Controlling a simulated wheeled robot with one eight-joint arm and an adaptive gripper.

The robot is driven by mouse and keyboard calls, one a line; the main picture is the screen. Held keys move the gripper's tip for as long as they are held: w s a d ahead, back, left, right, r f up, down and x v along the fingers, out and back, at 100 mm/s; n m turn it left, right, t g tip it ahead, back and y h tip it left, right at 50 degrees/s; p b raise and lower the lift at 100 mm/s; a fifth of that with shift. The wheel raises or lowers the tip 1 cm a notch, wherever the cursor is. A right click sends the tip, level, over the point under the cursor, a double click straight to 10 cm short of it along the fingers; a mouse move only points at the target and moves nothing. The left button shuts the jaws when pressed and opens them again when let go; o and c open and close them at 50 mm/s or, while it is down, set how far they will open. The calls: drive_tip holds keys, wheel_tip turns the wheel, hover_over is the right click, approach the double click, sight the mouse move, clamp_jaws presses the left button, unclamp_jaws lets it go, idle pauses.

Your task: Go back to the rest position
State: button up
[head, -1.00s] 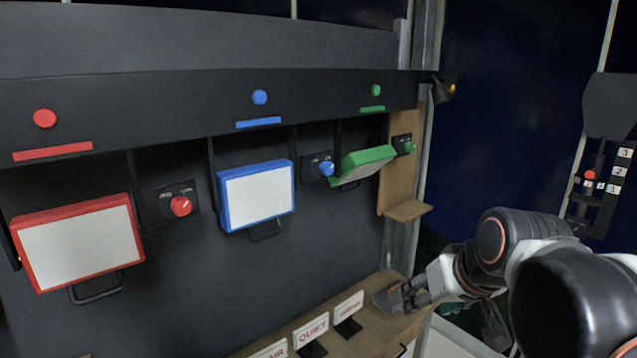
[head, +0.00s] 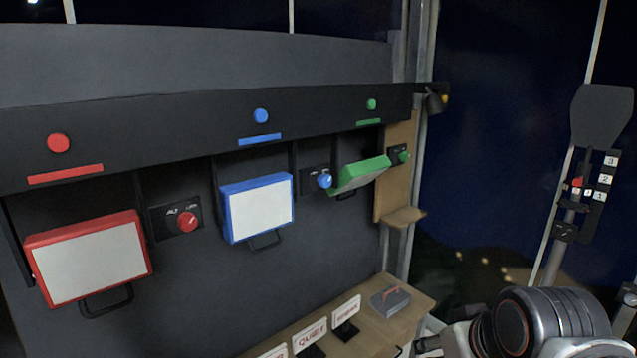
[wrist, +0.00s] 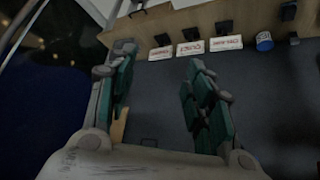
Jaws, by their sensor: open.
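My gripper (wrist: 160,95) is open in the wrist view. Its two green-padded fingers stand apart with nothing between them. In the head view my arm reaches in at the lower right, and the fingertips are not clear there. A dark grey box with an orange mark (head: 390,301) lies on the wooden shelf (head: 412,312), to the left of my arm and apart from it.
White sign cards (head: 347,312) stand along the shelf. Red (head: 90,262), blue (head: 258,208) and green (head: 360,176) framed panels hang on the dark wall with knobs beside them. A post with numbered labels (head: 605,179) stands at the right.

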drive_tip(key=s+f+b, duration=0.3)
drive_tip(key=f+b, duration=3.3)
drive_tip(key=f, duration=0.3)
drive_tip(key=shift+s+f+m, duration=0.15)
drive_tip(key=shift+f+m, duration=0.2)
drive_tip(key=shift+m, duration=0.05)
